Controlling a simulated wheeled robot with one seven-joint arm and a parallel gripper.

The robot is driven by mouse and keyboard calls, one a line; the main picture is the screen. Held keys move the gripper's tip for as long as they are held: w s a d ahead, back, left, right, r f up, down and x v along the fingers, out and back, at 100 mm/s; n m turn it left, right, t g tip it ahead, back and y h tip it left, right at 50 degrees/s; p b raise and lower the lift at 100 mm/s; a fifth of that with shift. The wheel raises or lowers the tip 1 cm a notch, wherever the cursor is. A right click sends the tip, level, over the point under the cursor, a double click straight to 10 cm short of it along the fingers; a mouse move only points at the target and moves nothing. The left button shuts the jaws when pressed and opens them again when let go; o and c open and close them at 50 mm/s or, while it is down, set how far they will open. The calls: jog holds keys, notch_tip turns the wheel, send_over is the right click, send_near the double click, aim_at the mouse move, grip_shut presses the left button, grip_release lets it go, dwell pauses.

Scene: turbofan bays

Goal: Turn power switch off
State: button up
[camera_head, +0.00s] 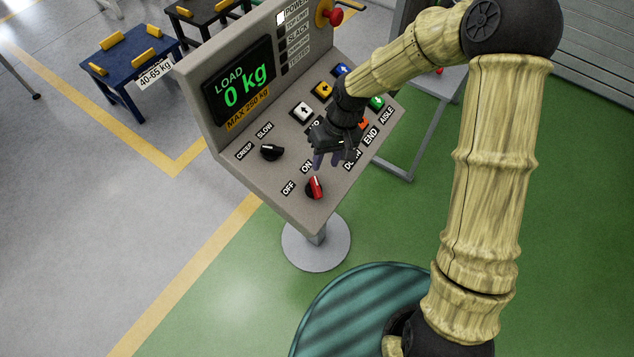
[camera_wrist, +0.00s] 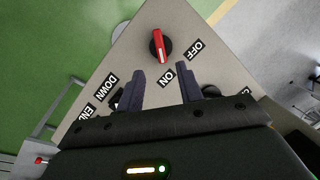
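The power switch (camera_head: 314,188) is a red handle on a round black base near the panel's lower corner. It also shows in the wrist view (camera_wrist: 158,46), at top centre. The ON label (camera_wrist: 168,78) and OFF label (camera_wrist: 197,49) sit beside it. The handle lies roughly in line with the ON label rather than the OFF label; I cannot tell for sure which end is the pointer. My gripper (camera_head: 326,162) is just above the panel, up from the switch in the head view. In the wrist view its two fingers (camera_wrist: 160,80) are apart and empty, short of the switch.
The sloped grey console (camera_head: 240,171) bears a black CREEP/SLOW knob (camera_head: 271,152), several coloured arrow buttons and a load display (camera_head: 240,85) reading 0 kg. A red emergency button (camera_head: 335,17) is at its top. A blue table (camera_head: 120,60) stands behind left. Floor left of the console is clear.

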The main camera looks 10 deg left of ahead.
aim_at(317, 185)
jog(key=p+x, duration=0.2)
jog(key=x, duration=0.9)
jog(key=shift+f+p, duration=0.1)
jog(key=shift+p, duration=0.2)
jog(key=shift+c, duration=0.5)
grip_shut()
